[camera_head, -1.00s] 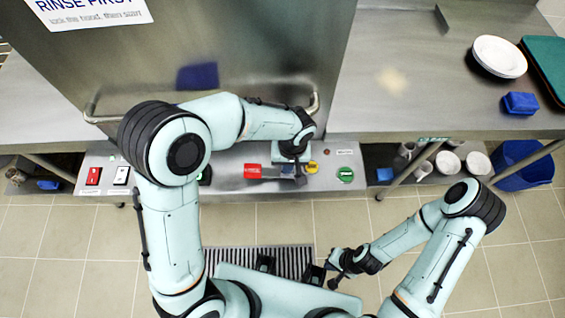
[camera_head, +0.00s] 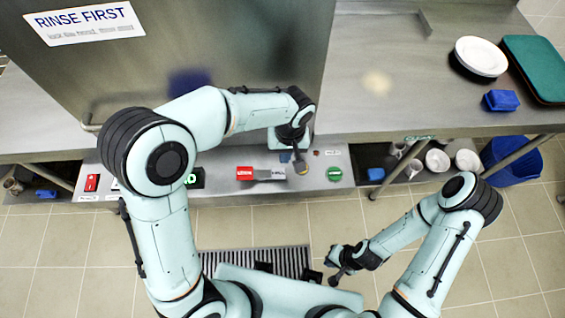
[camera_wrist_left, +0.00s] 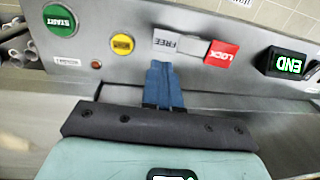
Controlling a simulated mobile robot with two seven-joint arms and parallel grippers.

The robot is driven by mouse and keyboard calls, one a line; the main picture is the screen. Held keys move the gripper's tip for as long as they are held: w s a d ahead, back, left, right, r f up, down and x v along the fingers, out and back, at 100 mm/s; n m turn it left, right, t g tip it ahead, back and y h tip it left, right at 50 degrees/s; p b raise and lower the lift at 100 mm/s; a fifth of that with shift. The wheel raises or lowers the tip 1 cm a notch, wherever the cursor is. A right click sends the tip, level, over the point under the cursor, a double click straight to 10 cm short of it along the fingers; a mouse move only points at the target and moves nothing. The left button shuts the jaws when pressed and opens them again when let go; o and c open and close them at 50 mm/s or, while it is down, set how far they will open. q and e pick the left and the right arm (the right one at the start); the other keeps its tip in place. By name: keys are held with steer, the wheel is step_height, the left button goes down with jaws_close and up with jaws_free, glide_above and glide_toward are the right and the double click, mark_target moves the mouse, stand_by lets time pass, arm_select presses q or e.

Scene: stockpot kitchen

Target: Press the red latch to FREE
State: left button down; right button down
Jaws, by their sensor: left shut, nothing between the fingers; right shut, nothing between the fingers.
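The latch lies on the steel front panel, with a red part (camera_head: 245,173) on the left and a grey part (camera_head: 270,173) on the right in the head view. In the left wrist view the red part (camera_wrist_left: 221,54) reads LOCK and the grey plate (camera_wrist_left: 178,44) reads FREE. My left gripper (camera_head: 300,166) is shut and empty, just right of the grey part in the head view. In the left wrist view its blue fingertips (camera_wrist_left: 160,68) are just below the FREE plate; I cannot tell whether they touch. My right gripper (camera_head: 335,282) is shut, low above the floor.
A green START button (camera_wrist_left: 59,20), a yellow button (camera_wrist_left: 122,43) and a lit END display (camera_wrist_left: 288,62) share the panel. A red switch (camera_head: 92,182) is at its left. Plates (camera_head: 481,56) and a blue block (camera_head: 501,100) stand on the right counter.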

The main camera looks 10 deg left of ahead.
arm_select(q)
step_height(320, 180, up, 6)
steer(key=shift+w+d+f, duration=0.15)
stand_by(0.6)
